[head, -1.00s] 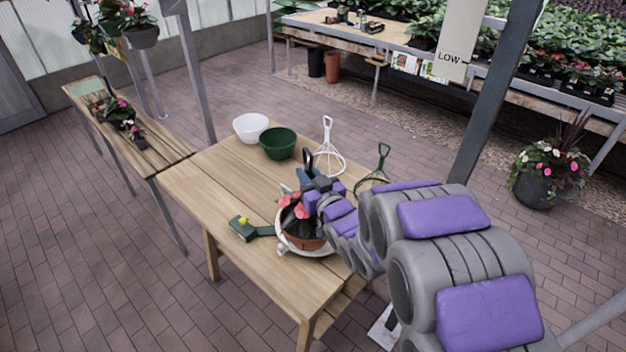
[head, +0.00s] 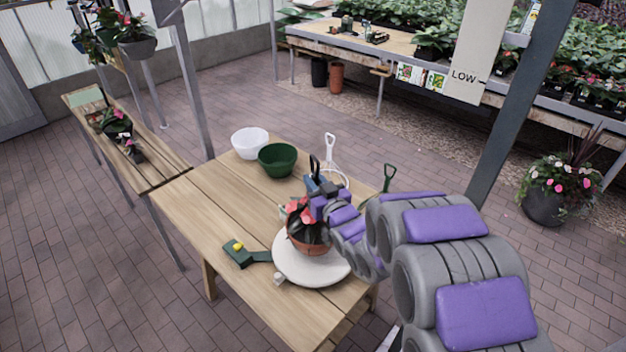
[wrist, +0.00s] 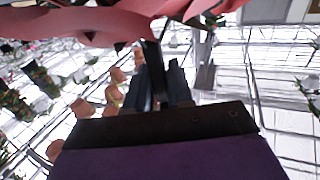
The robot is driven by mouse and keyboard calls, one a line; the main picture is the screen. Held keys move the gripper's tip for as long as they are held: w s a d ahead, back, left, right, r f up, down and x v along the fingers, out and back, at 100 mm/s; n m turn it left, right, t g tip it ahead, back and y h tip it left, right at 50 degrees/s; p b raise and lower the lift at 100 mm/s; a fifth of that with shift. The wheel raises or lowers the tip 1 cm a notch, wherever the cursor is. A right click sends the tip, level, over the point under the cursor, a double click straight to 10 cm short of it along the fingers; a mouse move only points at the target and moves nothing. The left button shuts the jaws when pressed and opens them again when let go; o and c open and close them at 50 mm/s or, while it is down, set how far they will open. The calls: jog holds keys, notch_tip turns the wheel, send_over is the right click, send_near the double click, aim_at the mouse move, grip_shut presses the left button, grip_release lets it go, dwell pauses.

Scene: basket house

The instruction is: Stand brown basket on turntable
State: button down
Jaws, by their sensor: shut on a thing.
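The brown basket (head: 307,245) holds a plant with dark leaves and red-pink flowers. It is upright in the head view, over the far left part of the white round turntable (head: 318,271). I cannot tell whether its bottom touches the turntable or hangs just above it. My gripper (head: 317,186) is above the flowers, shut on the basket's dark hanger (head: 314,163), whose hook rises over the fingers. In the wrist view a dark upright bar stands at my gripper's fingers (wrist: 158,85), and pink petals (wrist: 95,25) cross the top. My arm hides part of the turntable's right side.
On the wooden table (head: 205,210), a green tool with a yellow spot (head: 241,254) lies left of the turntable. A white bowl (head: 250,141), green bowl (head: 277,160), white-handled tool (head: 331,150) and green-handled tool (head: 389,175) are behind. A post (head: 520,105) stands right.

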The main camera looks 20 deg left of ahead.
jog(key=shift+d+f+b, duration=0.2)
jog(key=shift+f+b, duration=0.25)
jog(key=shift+f, duration=0.5)
jog(key=shift+s+a, duration=0.15)
jog(key=c, duration=1.3)
grip_release()
jog(key=shift+a, duration=0.1)
jog(key=shift+o, duration=1.4)
jog(key=shift+d, duration=0.25)
jog(key=shift+s+f, duration=0.1)
jog(key=shift+s, duration=0.1)
